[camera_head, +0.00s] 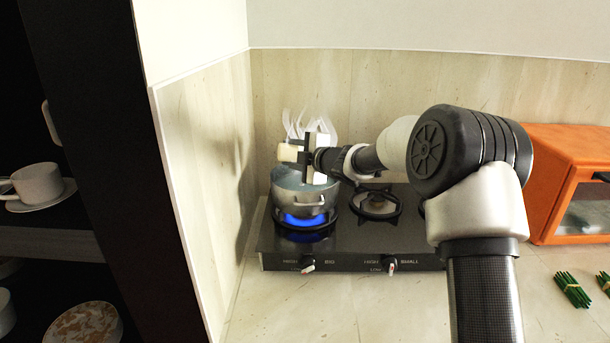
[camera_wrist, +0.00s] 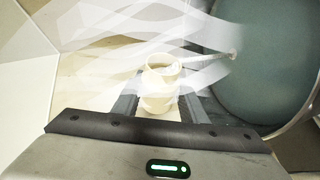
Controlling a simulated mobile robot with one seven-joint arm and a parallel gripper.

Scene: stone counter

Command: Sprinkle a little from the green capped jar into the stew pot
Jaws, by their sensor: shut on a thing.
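The stew pot (camera_head: 305,196) is a grey metal pot on the left burner, over a blue flame. Its blue-grey round inside (camera_wrist: 265,65) fills the right of the wrist view. My gripper (camera_head: 300,153) is above the pot, at the end of the arm reaching in from the right. It is shut on a small cream jar (camera_wrist: 158,84), which lies between the two fingers in the wrist view. The jar also shows as a pale shape in the head view (camera_head: 287,152). No green cap is visible on it, and its exact tilt is hard to tell.
White steam swirls (camera_head: 312,127) rise above the pot. The black stove (camera_head: 345,240) has a bare burner (camera_head: 376,203) beside the pot. An orange oven (camera_head: 560,160) and green bundles (camera_head: 572,289) are at right.

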